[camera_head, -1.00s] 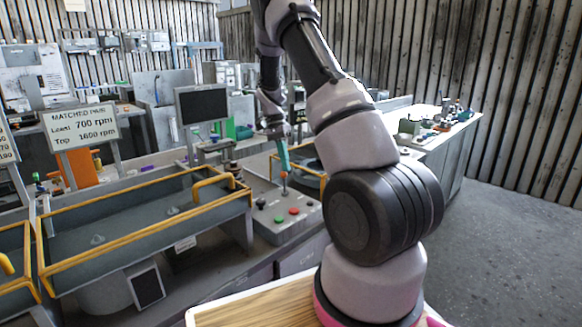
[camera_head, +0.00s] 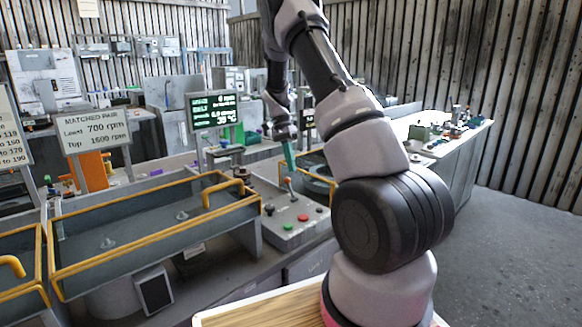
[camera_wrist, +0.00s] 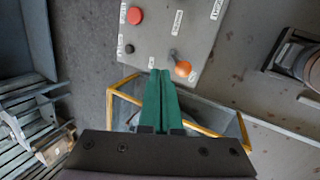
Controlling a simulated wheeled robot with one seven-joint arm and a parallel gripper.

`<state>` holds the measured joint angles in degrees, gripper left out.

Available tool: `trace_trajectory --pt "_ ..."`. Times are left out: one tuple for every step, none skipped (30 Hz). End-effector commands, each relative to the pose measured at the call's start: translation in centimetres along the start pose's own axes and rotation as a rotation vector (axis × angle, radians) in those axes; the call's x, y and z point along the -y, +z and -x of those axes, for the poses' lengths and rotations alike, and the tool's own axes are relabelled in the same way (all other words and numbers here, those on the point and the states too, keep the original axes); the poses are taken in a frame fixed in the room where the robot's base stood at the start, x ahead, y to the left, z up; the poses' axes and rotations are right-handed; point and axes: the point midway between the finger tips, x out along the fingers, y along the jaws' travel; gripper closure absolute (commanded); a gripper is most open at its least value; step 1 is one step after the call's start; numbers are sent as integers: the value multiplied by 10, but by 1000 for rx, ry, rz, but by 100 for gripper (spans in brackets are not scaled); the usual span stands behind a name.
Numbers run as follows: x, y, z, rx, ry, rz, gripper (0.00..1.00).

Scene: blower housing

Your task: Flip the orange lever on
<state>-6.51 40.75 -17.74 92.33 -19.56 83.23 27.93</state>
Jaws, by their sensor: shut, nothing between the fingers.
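The orange lever (camera_head: 288,181) stands on the grey control box, its round orange knob on a short metal stalk. In the wrist view the lever's knob (camera_wrist: 183,68) lies below and right of its stalk's base, so the lever looks tilted. My gripper (camera_head: 291,170) has its teal fingers pointing down just above the lever. In the wrist view my gripper (camera_wrist: 160,75) has its fingers together and empty, with the tips just left of the knob. I cannot tell whether they touch it. The control box (camera_wrist: 205,25) also bears a red button (camera_wrist: 135,15) and labels.
A lit monitor (camera_head: 212,110) shows green and white text behind the bench. A yellow-railed grey tray (camera_head: 150,228) lies left of the box, and another yellow-railed frame (camera_wrist: 205,130) is close under my gripper. A sign (camera_head: 95,125) reads Matched Pair.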

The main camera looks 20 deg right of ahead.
Motion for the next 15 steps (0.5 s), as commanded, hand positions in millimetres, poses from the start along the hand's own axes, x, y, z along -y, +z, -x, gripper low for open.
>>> trace_trajectory --pt "0 0 0 0 0 0 100" --pt "0 0 0 0 0 0 100" --pt "0 0 0 0 0 0 100" --pt "0 0 0 0 0 0 100" --pt "0 0 0 0 0 0 100" --pt "0 0 0 0 0 0 100" --pt "-1 0 1 0 -1 0 100" --pt "-2 0 2 0 -1 0 100" --pt "-5 0 5 0 -1 -1 100" --pt "-7 0 7 -1 -2 -1 100" --pt "-10 0 10 -1 -2 -1 100" --pt "-15 0 15 0 -3 -1 100" --pt "-19 0 19 0 -4 -1 100" --pt "-24 0 24 0 -3 -1 100" --pt "-31 0 30 -2 -4 -1 100"
